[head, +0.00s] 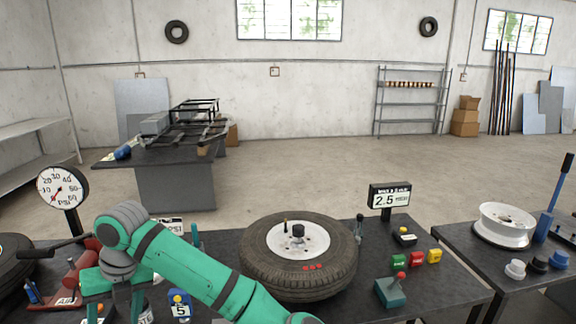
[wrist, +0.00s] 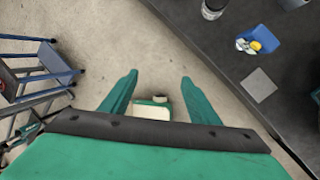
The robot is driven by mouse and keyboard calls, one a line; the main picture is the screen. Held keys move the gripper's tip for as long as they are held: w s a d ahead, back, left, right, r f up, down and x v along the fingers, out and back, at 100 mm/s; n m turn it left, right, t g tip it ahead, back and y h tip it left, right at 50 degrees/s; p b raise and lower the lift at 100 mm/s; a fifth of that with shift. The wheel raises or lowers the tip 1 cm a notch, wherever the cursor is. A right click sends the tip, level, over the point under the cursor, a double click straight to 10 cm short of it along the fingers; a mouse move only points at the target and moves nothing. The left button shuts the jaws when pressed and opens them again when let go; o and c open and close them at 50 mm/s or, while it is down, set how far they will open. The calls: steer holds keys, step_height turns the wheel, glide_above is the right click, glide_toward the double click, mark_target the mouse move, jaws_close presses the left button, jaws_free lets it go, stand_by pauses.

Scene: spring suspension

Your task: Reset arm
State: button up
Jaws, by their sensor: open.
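My arm is green with grey joints and crosses the lower left of the head view, in front of the workbench. My gripper (wrist: 158,88) shows in the wrist view with its two green fingers spread apart. Nothing is between the fingers; the bare concrete floor lies beyond them. A small green and cream part shows between the finger bases. The gripper's fingertips are not clearly visible in the head view.
A tire on a white rim (head: 297,275) lies on the dark workbench (head: 440,270). A pressure gauge (head: 62,188), a display (head: 390,198) and a joystick box (head: 391,291) stand around it.

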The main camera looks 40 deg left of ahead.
steer(key=a+f+m+g+y, duration=0.35)
steer(key=f+m+y, duration=0.25)
steer(key=m, duration=0.3)
steer(key=w+d+f+m+t+y, duration=0.1)
steer(key=w+f+m+t+y, duration=0.2)
steer(key=w+m+y, duration=0.5)
steer(key=w+d+f+m+t+h, duration=0.1)
steer(key=w+d+f+m+t, duration=0.5)
steer(key=d+m, duration=0.4)
steer(key=w+d+f+m+t+h, duration=0.2)
steer(key=w+d+f+m+t, duration=0.35)
steer(key=d+m, duration=0.5)
steer(key=s+d+f+m+t+h, duration=0.2)
steer(key=d+m+h, duration=0.15)
steer(key=d, duration=0.45)
steer(key=s+d+f+m+t+h, duration=0.2)
steer(key=d+f+m, duration=0.15)
steer(key=d, duration=0.55)
steer(key=s+d+f+m+t+h, duration=0.2)
steer(key=d+m+h, duration=0.15)
steer(key=d, duration=0.45)
steer(key=s+d+r+m+h, duration=0.2)
steer(key=s+d, duration=0.5)
steer(key=d, duration=0.1)
steer(key=s+d+r+m+t+h, duration=0.1)
steer(key=s+d+r+m+h, duration=0.1)
steer(key=s+d, duration=0.4)
steer(key=shift+s+d+r, duration=0.35)
steer(key=shift+d+r, duration=0.25)
steer(key=shift+d, duration=0.35)
